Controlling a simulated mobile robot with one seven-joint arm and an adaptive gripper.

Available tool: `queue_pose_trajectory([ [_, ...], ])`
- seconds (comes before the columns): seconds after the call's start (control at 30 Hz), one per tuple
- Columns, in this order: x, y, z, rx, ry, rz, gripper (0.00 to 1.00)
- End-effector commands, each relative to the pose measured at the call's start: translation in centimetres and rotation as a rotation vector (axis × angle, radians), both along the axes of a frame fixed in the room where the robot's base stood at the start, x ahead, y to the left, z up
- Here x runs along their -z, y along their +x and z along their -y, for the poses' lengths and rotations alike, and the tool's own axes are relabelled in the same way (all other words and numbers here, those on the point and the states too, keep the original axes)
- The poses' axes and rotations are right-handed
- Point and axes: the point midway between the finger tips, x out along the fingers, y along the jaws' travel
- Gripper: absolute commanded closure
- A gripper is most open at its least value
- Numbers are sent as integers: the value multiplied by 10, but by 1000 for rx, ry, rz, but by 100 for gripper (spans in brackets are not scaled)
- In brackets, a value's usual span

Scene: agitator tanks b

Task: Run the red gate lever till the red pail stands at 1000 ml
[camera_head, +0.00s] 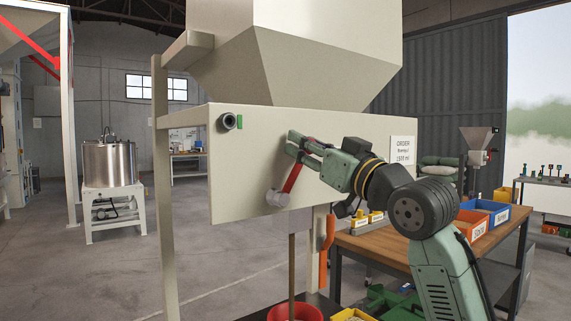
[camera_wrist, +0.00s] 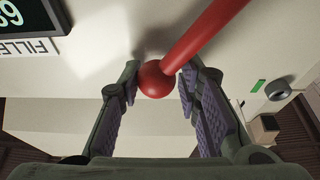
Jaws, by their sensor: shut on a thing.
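The red gate lever (camera_head: 293,178) slants up from a pale outlet on the hopper's front panel. My gripper (camera_head: 303,146) is shut on the lever's upper end. A thin brownish stream (camera_head: 291,268) runs down from the outlet to the red pail (camera_head: 295,312). The pail is cut off by the bottom edge and its fill level is hidden. A dark display (camera_wrist: 28,24) beside a FILLED label shows only part of its digits.
The hopper panel (camera_head: 245,165) fills the middle, with an order sign (camera_head: 402,150) at its right. A yellow container (camera_head: 353,315) stands right of the red pail. A wooden table (camera_head: 415,236) with bins is behind my arm. Open floor lies left.

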Motion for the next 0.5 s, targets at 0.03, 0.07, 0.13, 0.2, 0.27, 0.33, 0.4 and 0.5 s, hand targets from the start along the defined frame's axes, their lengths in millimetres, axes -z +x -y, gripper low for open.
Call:
queue_pose_trajectory([
  [0.03, 4, 5, -1, 4, -4, -9, 85],
  [0.07, 4, 5, -1, 4, -4, -9, 85],
  [0.13, 4, 5, -1, 4, -4, -9, 85],
  [0.2, 4, 5, -1, 4, -4, -9, 85],
  [0.27, 4, 5, -1, 4, -4, -9, 85],
  [0.33, 4, 5, -1, 4, -4, -9, 85],
  [0.4, 4, 4, -1, 3, -4, -8, 85],
  [0.5, 2, 1, -6, 1, -6, -8, 85],
])
